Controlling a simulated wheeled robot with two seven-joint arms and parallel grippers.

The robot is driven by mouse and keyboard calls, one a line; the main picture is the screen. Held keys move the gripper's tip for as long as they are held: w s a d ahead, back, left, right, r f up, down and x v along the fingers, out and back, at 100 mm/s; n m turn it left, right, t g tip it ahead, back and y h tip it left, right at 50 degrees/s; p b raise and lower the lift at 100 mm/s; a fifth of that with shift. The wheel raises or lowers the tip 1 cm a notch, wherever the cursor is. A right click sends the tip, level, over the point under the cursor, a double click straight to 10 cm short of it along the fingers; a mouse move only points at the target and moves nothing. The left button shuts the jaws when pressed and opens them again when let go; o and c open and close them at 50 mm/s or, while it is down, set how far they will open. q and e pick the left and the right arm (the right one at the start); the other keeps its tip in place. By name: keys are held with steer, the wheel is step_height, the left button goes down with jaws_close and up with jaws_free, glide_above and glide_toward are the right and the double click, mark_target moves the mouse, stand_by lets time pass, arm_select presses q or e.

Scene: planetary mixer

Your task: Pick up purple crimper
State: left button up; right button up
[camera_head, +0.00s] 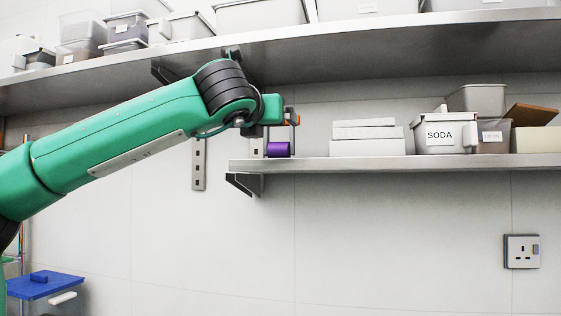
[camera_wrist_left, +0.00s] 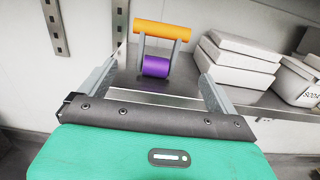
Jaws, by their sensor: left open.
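The purple crimper (camera_head: 278,149) stands near the left end of the lower shelf in the head view, partly hidden by my left gripper. In the left wrist view it shows a purple roller (camera_wrist_left: 156,67), grey side arms and an orange handle (camera_wrist_left: 162,30) on top. My left gripper (camera_wrist_left: 158,75) is open, with one finger on each side of the crimper. The fingers do not visibly touch it. In the head view my left gripper (camera_head: 284,118) is at the shelf end, mostly hidden behind its own wrist. My right gripper is not in view.
White boxes (camera_head: 366,147) and the SODA container (camera_head: 442,134) stand to the right on the lower shelf (camera_head: 310,165). A long upper shelf (camera_head: 350,42) with containers runs above my left arm. A blue board (camera_head: 45,287) lies at lower left.

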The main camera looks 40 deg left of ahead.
mark_target(273, 150)
arm_select(q)
steer(key=p+x, duration=0.3)
steer(key=x, duration=0.5)
steer(key=shift+w+a+p, duration=0.15)
steer(key=shift+w+p, duration=0.05)
steer(key=shift+p, duration=0.35)
steer(key=p+x, duration=0.3)
steer(key=x, duration=0.1)
steer(key=shift+f, duration=0.2)
steer(key=shift+w+a+f, duration=0.1)
steer(key=shift+w+a, duration=0.05)
steer(key=shift+w, duration=0.15)
steer(key=shift+s, duration=0.1)
steer(key=c, duration=1.3)
steer(key=shift+o, duration=0.2)
